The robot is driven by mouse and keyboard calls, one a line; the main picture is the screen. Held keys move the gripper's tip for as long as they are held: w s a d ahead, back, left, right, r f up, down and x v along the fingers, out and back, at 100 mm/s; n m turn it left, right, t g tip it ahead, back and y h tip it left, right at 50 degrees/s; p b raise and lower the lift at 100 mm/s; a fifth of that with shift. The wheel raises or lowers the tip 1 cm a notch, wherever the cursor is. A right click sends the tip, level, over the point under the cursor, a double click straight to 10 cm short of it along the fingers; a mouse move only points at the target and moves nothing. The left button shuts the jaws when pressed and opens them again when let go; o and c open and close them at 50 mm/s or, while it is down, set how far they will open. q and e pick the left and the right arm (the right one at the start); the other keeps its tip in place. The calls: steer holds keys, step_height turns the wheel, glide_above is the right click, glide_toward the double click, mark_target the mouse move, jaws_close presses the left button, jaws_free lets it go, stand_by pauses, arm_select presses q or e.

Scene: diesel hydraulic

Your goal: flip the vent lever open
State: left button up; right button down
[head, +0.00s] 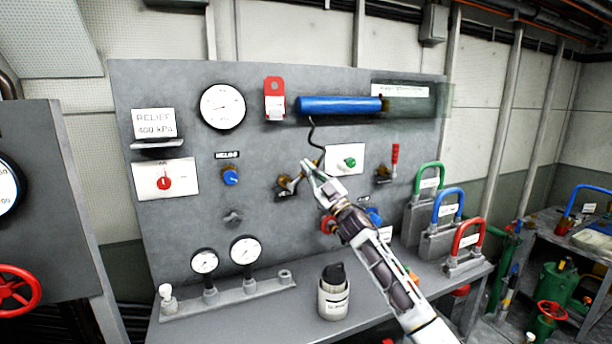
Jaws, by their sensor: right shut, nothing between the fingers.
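The grey panel (260,145) carries two small brass valves. One valve (285,184) is just left of my right gripper, and the gripper partly hides its handle. The other valve (382,174) is to the right and has a red upright handle (395,153). I cannot read a label that tells which is the vent lever. My right gripper (309,169) is shut and empty, close in front of the panel. I cannot tell whether its fingertips touch the left valve. My left gripper is out of view.
A blue cylinder (338,104) is mounted above, with a thin black hose (314,136) below it. A green knob (350,162) is right of the gripper. The bench holds gauges (244,250), a white canister (333,300) and coloured padlocks (466,240).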

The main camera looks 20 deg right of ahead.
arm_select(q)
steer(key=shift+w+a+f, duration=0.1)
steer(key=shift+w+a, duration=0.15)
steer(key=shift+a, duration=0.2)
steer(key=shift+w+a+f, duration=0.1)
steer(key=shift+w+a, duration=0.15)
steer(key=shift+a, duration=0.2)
arm_select(e)
steer(key=shift+m, duration=0.3)
steer(key=d+f, duration=0.1)
steer(key=f, duration=0.2)
steer(key=d+f, duration=0.1)
steer(key=shift+w+d+f, duration=0.1)
steer(key=shift+d+f, duration=0.1)
steer(key=shift+d, duration=0.1)
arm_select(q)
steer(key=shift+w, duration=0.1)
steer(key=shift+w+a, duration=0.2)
arm_select(e)
steer(key=shift+f, duration=0.1)
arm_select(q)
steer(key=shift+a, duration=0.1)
